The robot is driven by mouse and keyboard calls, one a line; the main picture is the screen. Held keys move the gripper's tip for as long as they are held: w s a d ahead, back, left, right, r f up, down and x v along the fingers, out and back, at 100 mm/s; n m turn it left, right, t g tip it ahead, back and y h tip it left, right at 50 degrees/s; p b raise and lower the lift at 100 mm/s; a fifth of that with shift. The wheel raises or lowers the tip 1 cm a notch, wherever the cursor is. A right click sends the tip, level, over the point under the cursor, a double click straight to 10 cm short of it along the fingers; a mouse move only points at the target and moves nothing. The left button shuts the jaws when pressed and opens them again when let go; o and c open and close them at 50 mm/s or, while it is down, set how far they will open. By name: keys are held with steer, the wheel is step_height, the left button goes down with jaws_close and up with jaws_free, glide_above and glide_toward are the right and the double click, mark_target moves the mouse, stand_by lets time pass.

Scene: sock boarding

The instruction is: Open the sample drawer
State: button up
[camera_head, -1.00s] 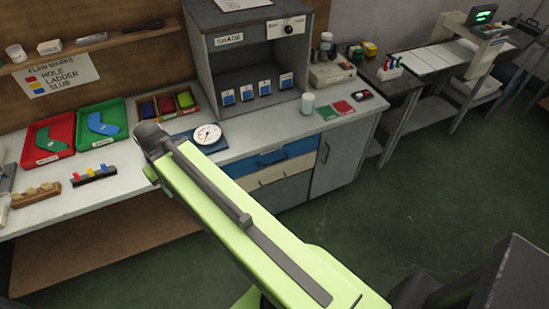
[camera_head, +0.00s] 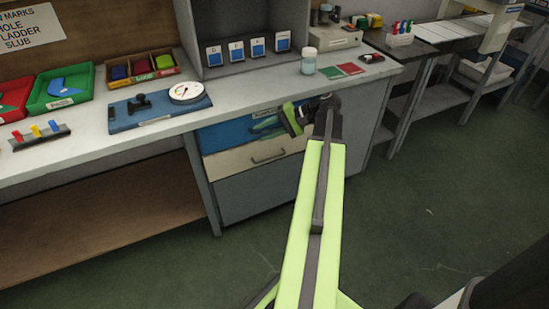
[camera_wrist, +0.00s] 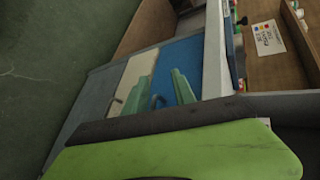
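The blue top drawer (camera_head: 222,136) of the bench unit is shut, with a partly covered label near its top edge. My gripper (camera_head: 262,125) is in front of the right part of this drawer, just under the worktop edge. In the wrist view its two green fingers (camera_wrist: 162,76) are apart, over the blue drawer front (camera_wrist: 188,55). The blue drawer's dark handle (camera_wrist: 158,102) shows between the fingers, and I cannot tell whether they touch it. In the head view the gripper hides this handle.
Below is a cream drawer (camera_head: 235,163) with a dark handle, then a grey front (camera_head: 258,192). On the worktop (camera_head: 130,145) are a blue board with a dial (camera_head: 186,91), a lidded jar (camera_head: 309,62) and colored cards. The green floor in front is clear.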

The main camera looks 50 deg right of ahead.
steer(key=s+d+f+m+t+h+b, duration=0.15)
steer(key=s+d+f+t+b, duration=0.3)
steer(key=s+d, duration=0.45)
steer(key=m+t+b, duration=0.1)
steer(key=m+b, duration=0.1)
steer(key=b, duration=0.1)
glide_toward(273, 129)
steer(key=b+x, duration=0.2)
steer(key=x, duration=0.7)
steer(key=shift+w+a+f, duration=0.1)
steer(key=shift+w+a, duration=0.05)
steer(key=shift+w, duration=0.05)
steer(key=shift+c, duration=0.3)
jaws_close()
